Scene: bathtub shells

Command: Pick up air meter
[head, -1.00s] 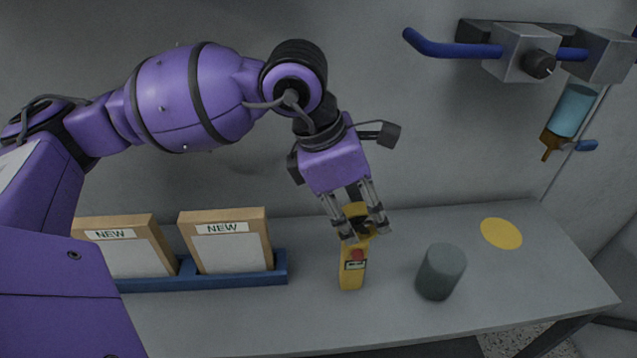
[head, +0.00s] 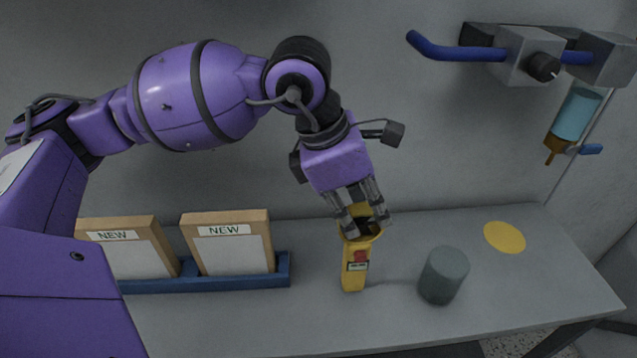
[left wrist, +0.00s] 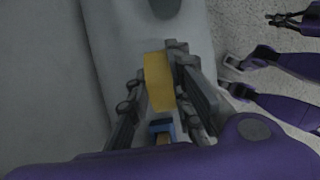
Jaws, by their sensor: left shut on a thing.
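The air meter (head: 356,268) is a yellow upright body with a red button and a small label, near the middle of the grey table in the head view. My left gripper (head: 368,228) comes down from above and is shut on its upper part. The fingers hide part of the meter's top. In the left wrist view the yellow meter (left wrist: 158,82) lies between the two dark fingers (left wrist: 165,100). I cannot tell whether its base is clear of the table. A small dark pronged part at the upper right of the left wrist view may be my right gripper (left wrist: 285,20).
A dark grey cylinder (head: 443,275) stands just right of the meter. Two framed "NEW" boards (head: 230,250) stand in a blue rack (head: 240,283) to the left. A flat yellow disc (head: 505,237) is at the right. Blue-handled wall fixtures (head: 460,52) are above.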

